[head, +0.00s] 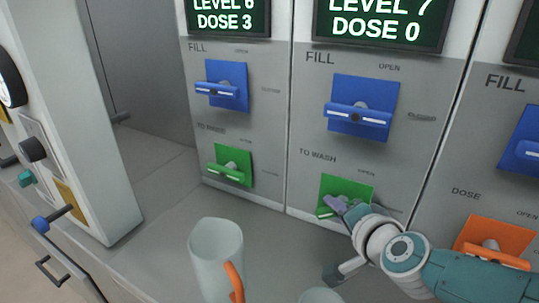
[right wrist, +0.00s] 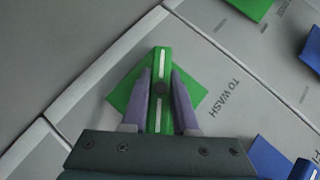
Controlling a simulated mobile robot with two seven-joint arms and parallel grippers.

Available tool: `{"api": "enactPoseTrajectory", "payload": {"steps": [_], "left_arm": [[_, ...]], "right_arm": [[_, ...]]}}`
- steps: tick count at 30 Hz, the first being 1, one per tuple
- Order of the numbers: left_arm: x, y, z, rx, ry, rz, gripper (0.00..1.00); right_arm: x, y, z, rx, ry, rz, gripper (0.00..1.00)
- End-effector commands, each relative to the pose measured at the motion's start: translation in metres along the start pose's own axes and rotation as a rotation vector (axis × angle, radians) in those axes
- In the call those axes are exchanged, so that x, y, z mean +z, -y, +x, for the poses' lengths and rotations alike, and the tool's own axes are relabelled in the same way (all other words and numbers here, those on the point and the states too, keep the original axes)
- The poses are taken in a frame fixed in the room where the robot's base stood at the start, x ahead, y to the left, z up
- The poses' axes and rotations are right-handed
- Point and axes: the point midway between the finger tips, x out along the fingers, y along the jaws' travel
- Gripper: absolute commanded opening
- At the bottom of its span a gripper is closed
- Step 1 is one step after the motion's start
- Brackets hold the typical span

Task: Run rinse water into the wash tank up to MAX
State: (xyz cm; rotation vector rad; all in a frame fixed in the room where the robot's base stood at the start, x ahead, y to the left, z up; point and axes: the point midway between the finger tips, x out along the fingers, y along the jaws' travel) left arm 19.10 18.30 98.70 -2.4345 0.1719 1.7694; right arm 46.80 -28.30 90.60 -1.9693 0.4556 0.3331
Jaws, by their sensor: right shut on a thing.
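A green valve handle (right wrist: 159,62) labelled TO WASH sits on a green plate (head: 357,184) at the bottom of the middle panel (head: 310,130). My right gripper (head: 340,207) is shut on this handle, with one finger on each side in the right wrist view (right wrist: 162,90). There the handle lies diagonally across its square plate. In the head view the gripper hides part of the handle. The display (head: 380,22) above reads LEVEL 7, DOSE 0. No MAX mark shows. My left gripper is not in view.
The middle blue FILL handle (head: 357,116) lies across its plate. The left panel has a display (head: 228,16), a blue handle (head: 221,90) and a green handle (head: 230,172). An orange handle (head: 492,256) is at right. A pale jug (head: 215,255) stands in front.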

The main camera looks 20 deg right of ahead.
Motion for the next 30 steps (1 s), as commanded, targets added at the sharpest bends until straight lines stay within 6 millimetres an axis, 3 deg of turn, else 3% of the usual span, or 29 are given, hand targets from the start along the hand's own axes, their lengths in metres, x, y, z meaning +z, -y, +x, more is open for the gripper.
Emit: {"api": "enactPoseTrajectory", "payload": {"steps": [1,9,28,29,30], "left_arm": [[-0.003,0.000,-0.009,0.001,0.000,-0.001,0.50],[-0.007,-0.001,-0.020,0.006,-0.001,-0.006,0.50],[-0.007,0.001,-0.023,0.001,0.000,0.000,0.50],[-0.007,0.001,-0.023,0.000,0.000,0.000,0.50],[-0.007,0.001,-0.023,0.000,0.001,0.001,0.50]], "right_arm": [[-0.001,0.005,-0.002,0.019,0.001,-0.014,0.00],[0.000,0.001,0.000,0.089,0.000,-0.090,0.00],[0.000,-0.001,0.001,0.114,-0.003,-0.116,0.00],[-0.001,-0.001,0.001,0.115,-0.003,-0.116,0.30],[-0.001,-0.001,0.001,0.115,-0.003,-0.116,0.34]]}}
